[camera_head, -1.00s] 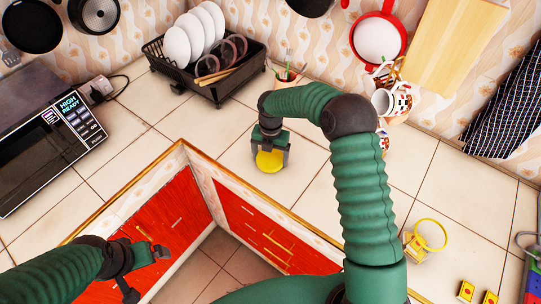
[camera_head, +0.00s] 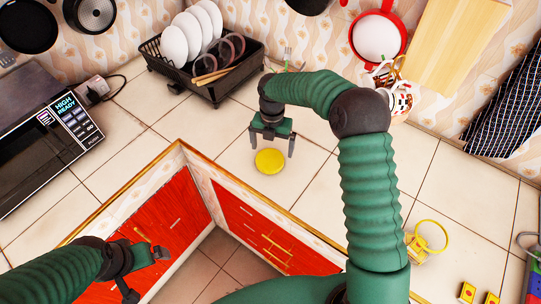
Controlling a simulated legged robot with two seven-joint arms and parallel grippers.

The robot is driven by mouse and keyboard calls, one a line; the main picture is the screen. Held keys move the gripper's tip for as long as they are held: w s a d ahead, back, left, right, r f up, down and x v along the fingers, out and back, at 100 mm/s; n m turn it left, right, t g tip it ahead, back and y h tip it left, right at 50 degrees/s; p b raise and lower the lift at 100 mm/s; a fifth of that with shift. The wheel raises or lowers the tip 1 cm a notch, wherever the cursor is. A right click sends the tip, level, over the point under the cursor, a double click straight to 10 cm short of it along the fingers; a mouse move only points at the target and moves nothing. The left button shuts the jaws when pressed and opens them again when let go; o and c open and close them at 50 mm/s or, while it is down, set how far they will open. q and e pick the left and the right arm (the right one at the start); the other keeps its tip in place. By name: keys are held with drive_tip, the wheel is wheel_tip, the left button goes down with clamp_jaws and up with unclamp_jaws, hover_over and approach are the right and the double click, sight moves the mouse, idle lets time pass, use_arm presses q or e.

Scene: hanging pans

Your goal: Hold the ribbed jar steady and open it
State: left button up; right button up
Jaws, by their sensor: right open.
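A round yellow lid-like disc (camera_head: 270,161) is on the tiled counter near its inner corner. I cannot tell whether it is a loose lid or the top of the ribbed jar. My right gripper (camera_head: 271,147) is open just behind and above it, with its fingers apart and nothing between them. My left gripper (camera_head: 147,273) is open and empty at the lower left, over the red cabinet front. A small object with a yellow ring (camera_head: 427,235) is on the counter at the right; no ribbed wall can be made out on it.
A black dish rack (camera_head: 205,75) with plates stands at the back. A microwave (camera_head: 45,140) is at the left. Patterned mugs (camera_head: 400,98) stand behind my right arm. Yellow blocks (camera_head: 467,292) lie at the lower right. Bare tiles surround the disc.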

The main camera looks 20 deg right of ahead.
sight(271, 158)
wheel_tip(271, 158, up, 6)
drive_tip(key=s+a+f+m+t, duration=0.1)
drive_tip(key=s+a+m, duration=0.1)
drive_tip(key=s+m, duration=0.9)
drive_tip(key=s+a+f+m+t, duration=0.1)
drive_tip(key=s+a+m, duration=0.1)
drive_tip(key=s+m, duration=1)
drive_tip(key=m, duration=0.5)
drive_tip(key=shift+a+t, duration=0.35)
drive_tip(key=shift+t, duration=0.05)
